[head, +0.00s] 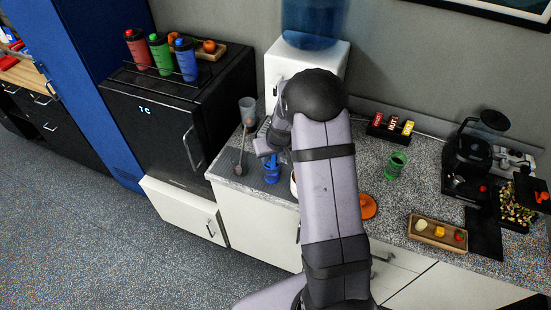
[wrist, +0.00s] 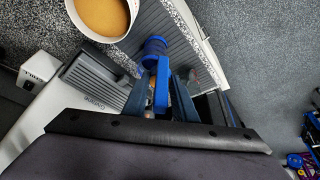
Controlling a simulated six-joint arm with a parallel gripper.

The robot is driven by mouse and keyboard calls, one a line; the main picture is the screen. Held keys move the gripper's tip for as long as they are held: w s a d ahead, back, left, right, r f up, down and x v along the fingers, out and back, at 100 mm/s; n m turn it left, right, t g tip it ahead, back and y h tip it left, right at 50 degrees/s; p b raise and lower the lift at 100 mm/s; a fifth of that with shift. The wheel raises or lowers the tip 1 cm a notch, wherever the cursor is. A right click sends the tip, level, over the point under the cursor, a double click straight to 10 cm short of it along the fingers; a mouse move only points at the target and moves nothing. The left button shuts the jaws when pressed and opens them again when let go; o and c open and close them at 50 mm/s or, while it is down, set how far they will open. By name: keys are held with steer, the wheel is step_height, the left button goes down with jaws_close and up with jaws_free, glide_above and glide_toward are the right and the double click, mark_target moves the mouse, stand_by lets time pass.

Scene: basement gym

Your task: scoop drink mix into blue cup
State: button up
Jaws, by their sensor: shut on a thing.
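My gripper (wrist: 163,68) has blue fingers and is shut on a small blue object (wrist: 153,47) with a rounded end. In the head view a blue object (head: 272,170) shows below my gripper (head: 268,148), over the counter's left end. An open white tub of tan drink mix (wrist: 103,14) is at the top of the wrist view, beside the gripper and apart from it. In the head view my arm hides most of the tub.
A water dispenser (head: 290,65) stands behind my arm, with a grey cup (head: 247,108) beside it. A green cup (head: 396,165), an orange lid (head: 366,206) and a food tray (head: 437,233) are to the right. Coloured bottles (head: 161,53) stand on the black fridge (head: 165,120).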

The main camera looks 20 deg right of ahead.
steer(key=shift+w+d+r+m+h, duration=0.15)
steer(key=shift+w+d+r+m, duration=0.1)
steer(key=shift+w+m, duration=0.25)
steer(key=shift+w+d+r+m+h, duration=0.2)
steer(key=shift+w+r+m, duration=0.15)
steer(key=shift+w, duration=0.1)
steer(key=shift+w+d+r+m+h, duration=0.15)
steer(key=shift+w+d+r+m, duration=0.1)
steer(key=shift+w+m, duration=0.25)
steer(key=shift+d+f+m+y, duration=0.25)
steer(key=shift+f+y, duration=0.05)
steer(key=shift+y, duration=0.2)
steer(key=b, duration=0.1)
steer(key=f+y+b, duration=0.1)
steer(key=b, duration=0.1)
steer(key=shift+s+d+f+t, duration=0.15)
steer(key=shift+d+t, duration=0.1)
steer(key=shift+t, duration=0.05)
steer(key=shift+d+y+b, duration=0.1)
steer(key=shift+y+b, duration=0.4)
steer(key=shift+b, duration=0.75)
